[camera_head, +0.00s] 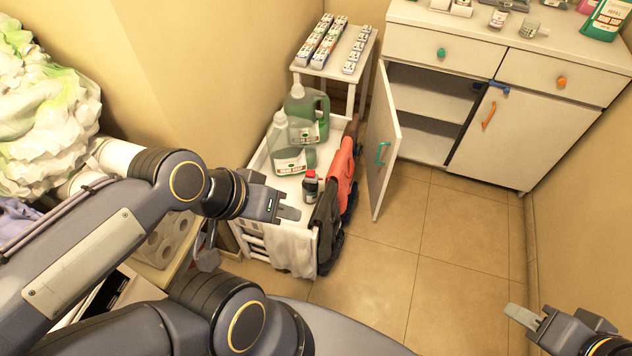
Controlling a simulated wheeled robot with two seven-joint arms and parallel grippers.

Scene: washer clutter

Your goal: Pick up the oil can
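A small dark bottle-like can (310,188) with a red top and a label stands upright on the white cart (258,163); it may be the oil can, but its label is too small to read. My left gripper (290,212) is just left of and in front of it, apart from it in the picture, with nothing visible in it. Its fingers overlap from this angle, so its opening is unclear. My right gripper (520,315) is at the lower right over the floor, far from the can, with no object visible in it.
Two large hand soap jugs (290,160) stand behind the can. Dark and coral cloths (340,172) hang over the cart's right side. A cabinet door (381,140) stands open right of the cart. The tiled floor (440,240) is clear.

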